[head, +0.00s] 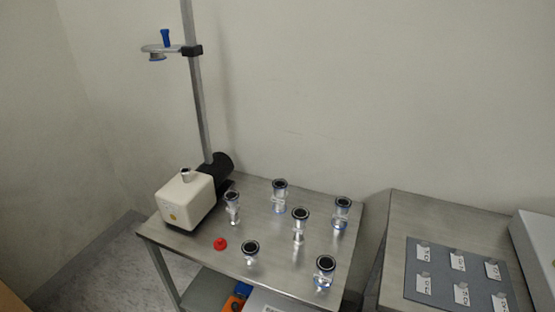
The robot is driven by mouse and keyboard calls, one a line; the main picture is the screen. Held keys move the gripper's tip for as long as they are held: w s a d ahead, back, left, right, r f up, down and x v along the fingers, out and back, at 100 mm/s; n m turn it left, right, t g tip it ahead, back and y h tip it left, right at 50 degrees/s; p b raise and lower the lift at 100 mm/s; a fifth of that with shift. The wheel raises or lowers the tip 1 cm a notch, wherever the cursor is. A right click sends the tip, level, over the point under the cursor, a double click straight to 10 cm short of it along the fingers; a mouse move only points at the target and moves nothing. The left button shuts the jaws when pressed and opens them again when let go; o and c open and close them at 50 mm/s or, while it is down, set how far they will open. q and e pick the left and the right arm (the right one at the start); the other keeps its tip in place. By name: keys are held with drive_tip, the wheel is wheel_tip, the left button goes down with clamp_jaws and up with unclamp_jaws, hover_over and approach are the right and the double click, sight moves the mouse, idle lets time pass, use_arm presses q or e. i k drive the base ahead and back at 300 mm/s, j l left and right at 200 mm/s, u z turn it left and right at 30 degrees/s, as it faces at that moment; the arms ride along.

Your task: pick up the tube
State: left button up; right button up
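Several metal tube pieces with dark-ringed flanged tops stand upright on a steel table (205,256). One tube (279,195) is at the back, one tube (300,227) in the middle, and one tube (341,213) at the right. Another tube (325,271) is at the front right and a shorter one (250,252) at the front. A further tube (232,208) stands beside the white pump. I cannot tell which of them is the task's tube. Neither of my grippers is in view.
A white pump box (187,200) with a black motor and a tall metal post (196,95) with a clamp (157,51) stand at the back left. A red cap (220,244) lies near the front. A second table (395,235) at the right bears a grey mat (412,270) with labels.

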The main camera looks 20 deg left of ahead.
sight(231, 197)
drive_tip(key=u, duration=1.2)
